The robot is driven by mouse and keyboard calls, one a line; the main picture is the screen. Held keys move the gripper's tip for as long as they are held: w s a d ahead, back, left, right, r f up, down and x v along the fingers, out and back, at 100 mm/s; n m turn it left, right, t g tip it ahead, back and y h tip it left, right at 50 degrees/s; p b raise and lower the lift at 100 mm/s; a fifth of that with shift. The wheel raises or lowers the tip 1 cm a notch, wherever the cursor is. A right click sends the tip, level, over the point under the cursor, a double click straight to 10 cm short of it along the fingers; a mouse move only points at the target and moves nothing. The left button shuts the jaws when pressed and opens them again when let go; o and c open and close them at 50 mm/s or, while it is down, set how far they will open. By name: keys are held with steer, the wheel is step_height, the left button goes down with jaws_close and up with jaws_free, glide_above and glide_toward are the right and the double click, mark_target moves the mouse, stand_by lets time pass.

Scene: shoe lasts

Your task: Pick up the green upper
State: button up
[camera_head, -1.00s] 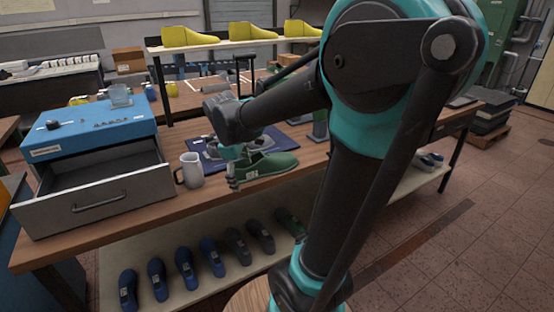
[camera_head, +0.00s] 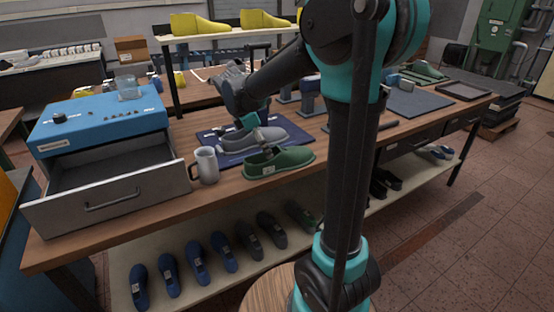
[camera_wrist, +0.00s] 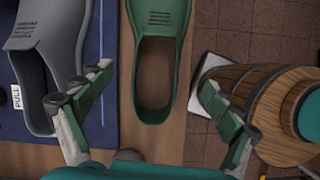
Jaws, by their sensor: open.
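The green upper (camera_head: 288,163) lies on the wooden bench near its front edge, right of the grey mug. In the wrist view, the green upper (camera_wrist: 160,22) points away, with its brown-lined opening toward me. My gripper (camera_wrist: 156,82) is open and empty, one finger on each side of the green upper's heel end in that picture. In the head view, my gripper (camera_head: 254,127) shows behind the green upper, in front of the grey upper; its fingertips are hard to make out there. I cannot tell its height above the bench.
A grey upper (camera_head: 262,138) lies on a dark blue mat (camera_head: 230,158) behind. A grey mug (camera_head: 207,165) stands left, beside an open drawer (camera_head: 105,195). A wooden barrel (camera_wrist: 275,110) stands beyond the bench edge in the wrist view. Several lasts lie on the lower shelf (camera_head: 165,252).

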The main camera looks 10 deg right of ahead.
steer(key=shift+x, duration=3.7)
steer(key=shift+w+a, duration=0.1)
steer(key=shift+a, duration=0.1)
steer(key=c, duration=1.4)
